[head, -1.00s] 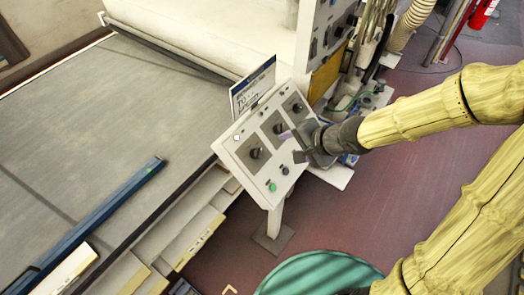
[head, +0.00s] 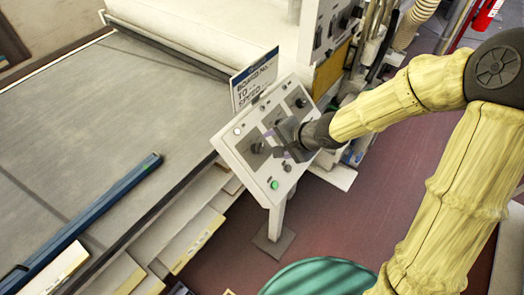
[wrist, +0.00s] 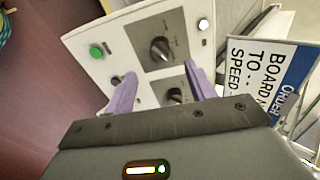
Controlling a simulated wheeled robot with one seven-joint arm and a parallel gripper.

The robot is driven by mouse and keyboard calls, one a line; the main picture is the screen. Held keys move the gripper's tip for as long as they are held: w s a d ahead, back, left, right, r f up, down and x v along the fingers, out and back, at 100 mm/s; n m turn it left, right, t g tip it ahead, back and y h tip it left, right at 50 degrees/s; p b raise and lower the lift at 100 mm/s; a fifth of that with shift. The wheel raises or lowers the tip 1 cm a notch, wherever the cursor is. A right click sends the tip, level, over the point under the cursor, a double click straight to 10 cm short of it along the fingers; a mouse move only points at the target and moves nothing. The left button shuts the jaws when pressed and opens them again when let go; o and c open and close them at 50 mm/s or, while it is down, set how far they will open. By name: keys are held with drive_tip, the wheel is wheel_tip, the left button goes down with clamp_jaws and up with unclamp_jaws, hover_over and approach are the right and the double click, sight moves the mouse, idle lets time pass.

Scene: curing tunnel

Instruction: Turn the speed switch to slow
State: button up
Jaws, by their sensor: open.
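The tilted white control panel (head: 236,155) carries a row of black rotary knobs on dark grey plates. The left knob (head: 257,148) is also in the wrist view (wrist: 160,48), just beyond the fingertips. The middle knob (wrist: 177,96) shows between the fingers in the wrist view and is mostly hidden by my gripper in the head view. The right knob (head: 300,102) is clear. Knob labels are too small to read, so I cannot tell which is the speed switch. My gripper (head: 277,145) is open above the panel, its purple fingers (wrist: 160,69) apart with nothing between the tips.
A green button (head: 274,185) and a small black control (wrist: 118,80) sit along the panel's lower edge. A sign (head: 254,80) reading partly "BOARD… TO… SPEED" stands behind the panel. A wide grey conveyor belt (head: 130,110) lies left. A teal round object (head: 320,277) is in front.

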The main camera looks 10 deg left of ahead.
sight(261, 148)
drive_tip(key=b+x, duration=0.3)
drive_tip(key=x, duration=0.6)
drive_tip(key=shift+s, duration=0.1)
drive_tip(key=c, duration=1)
